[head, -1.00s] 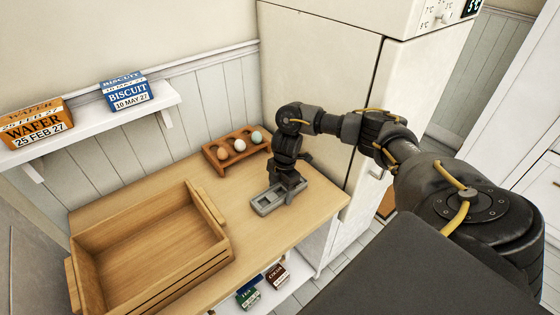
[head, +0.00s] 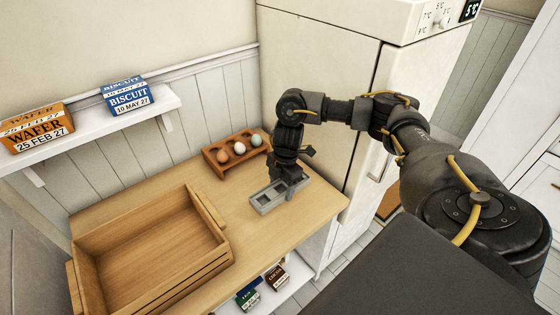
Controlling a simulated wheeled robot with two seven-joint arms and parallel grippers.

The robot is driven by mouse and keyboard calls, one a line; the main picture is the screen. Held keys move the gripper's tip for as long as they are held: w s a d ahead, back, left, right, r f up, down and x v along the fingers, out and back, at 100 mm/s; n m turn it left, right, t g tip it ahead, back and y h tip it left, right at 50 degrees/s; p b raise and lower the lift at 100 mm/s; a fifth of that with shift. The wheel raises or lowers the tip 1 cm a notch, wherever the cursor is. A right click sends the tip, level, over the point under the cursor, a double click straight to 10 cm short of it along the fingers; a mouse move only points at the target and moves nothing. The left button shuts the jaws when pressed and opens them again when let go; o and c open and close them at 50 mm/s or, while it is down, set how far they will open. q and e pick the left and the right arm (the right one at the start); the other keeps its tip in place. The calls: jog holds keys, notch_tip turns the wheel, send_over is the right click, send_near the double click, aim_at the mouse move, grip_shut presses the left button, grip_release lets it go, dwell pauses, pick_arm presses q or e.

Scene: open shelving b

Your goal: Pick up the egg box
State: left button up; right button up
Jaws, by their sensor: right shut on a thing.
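The fingers and wrist hide part of that end. I cannot tell whether the box rests on the counter or is just above it. My left gripper is not in view.
A wooden rack (head: 222,169) with several coloured eggs stands behind. A large open wooden crate (head: 226,247) fills the counter's left. The fridge (head: 317,95) closes off the right. A wall shelf (head: 100,137) holds wafer (head: 36,128) and biscuit (head: 126,96) boxes.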

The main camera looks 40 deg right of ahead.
jog(key=s+a+r, duration=0.6)
jog(key=s, duration=0.3)
jog(key=shift+s+r+p, duration=0.3)
jog(key=shift+r, duration=0.05)
